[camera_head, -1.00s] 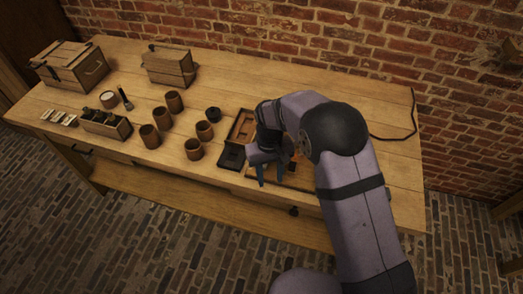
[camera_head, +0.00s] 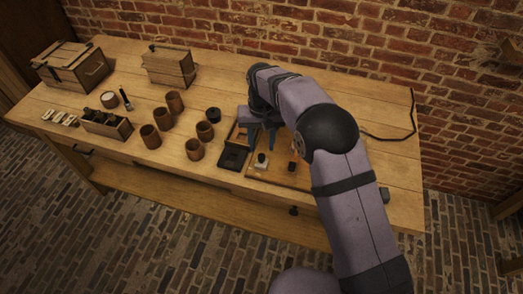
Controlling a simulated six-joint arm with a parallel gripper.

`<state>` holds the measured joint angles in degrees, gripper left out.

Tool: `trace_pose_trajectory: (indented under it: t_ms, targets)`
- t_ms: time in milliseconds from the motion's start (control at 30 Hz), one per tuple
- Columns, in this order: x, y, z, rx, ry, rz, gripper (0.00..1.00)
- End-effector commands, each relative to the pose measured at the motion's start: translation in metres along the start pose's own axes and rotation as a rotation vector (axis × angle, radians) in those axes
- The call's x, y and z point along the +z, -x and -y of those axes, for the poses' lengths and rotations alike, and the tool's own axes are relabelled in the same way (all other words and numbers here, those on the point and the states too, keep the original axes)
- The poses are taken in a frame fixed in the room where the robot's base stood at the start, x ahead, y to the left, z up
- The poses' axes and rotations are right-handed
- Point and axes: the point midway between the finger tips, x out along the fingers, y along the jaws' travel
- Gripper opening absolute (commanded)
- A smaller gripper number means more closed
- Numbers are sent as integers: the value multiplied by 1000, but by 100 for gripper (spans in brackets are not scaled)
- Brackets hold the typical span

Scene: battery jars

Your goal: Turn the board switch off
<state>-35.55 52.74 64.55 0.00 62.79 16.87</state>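A wooden board (camera_head: 280,178) lies flat near the bench's front edge, partly hidden behind my arm. On it stand a small fitting with a pale top (camera_head: 261,161) and a dark upright fitting (camera_head: 292,167). Which of them is the switch, and how it is set, is too small to tell. My gripper (camera_head: 262,143) is above the back left part of the board, pointing down, with its two blue-grey fingers apart and nothing seen between them. It is behind the pale-topped fitting in the picture and looks clear of it.
A dark square tray (camera_head: 233,157) sits just left of the board. Several brown jars (camera_head: 194,149) and a small dark round pot (camera_head: 213,114) stand further left. A bottle rack (camera_head: 107,124) and wooden boxes (camera_head: 170,68) are beyond. A black cable (camera_head: 398,137) lies at right.

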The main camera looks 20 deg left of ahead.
Motion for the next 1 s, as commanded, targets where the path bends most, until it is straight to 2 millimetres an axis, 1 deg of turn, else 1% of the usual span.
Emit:
trace_pose_trajectory:
  t_ms: [200, 400, 533, 767, 867, 900, 933, 1000]
  targets:
    - [1, -27, 0, 1, 1, 3, 39]
    - [0, -45, 0, 0, 1, 0, 39]
    - [0, -50, 0, 0, 1, -1, 39]
    - [0, -50, 0, 0, 1, -2, 39]
    - [0, -50, 0, 0, 1, -2, 17]
    - [0, -50, 0, 0, 1, -1, 8]
    - [0, -50, 0, 0, 1, -1, 0]
    - [0, -50, 0, 0, 1, -1, 0]
